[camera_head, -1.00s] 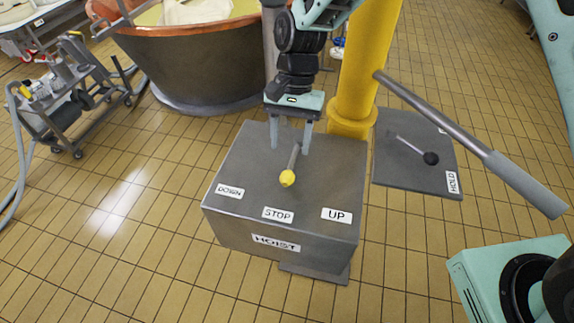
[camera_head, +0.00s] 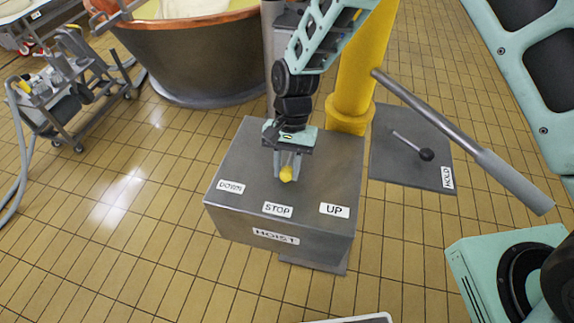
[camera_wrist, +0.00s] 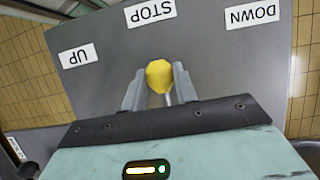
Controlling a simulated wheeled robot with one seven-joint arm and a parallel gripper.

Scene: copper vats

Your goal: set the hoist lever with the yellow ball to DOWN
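The grey hoist box (camera_head: 235,165) carries a lever tipped with a yellow ball (camera_head: 286,174). The ball stands behind the STOP label (camera_head: 277,209), between the DOWN label (camera_head: 230,187) and the UP label (camera_head: 334,210). My gripper (camera_head: 288,170) is low over the box, one finger on each side of the ball. In the wrist view the ball (camera_wrist: 160,76) sits between the fingertips, which appear to touch it on both sides. Most of the lever's shaft is hidden by my gripper.
A yellow post (camera_head: 353,80) rises behind the box. To the right are a plate marked HOLD (camera_head: 410,172) with a black-knobbed lever (camera_head: 426,155) and a long grey bar (camera_head: 450,135). A copper vat (camera_head: 190,55) stands behind left, a wheeled pump cart (camera_head: 70,90) at left.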

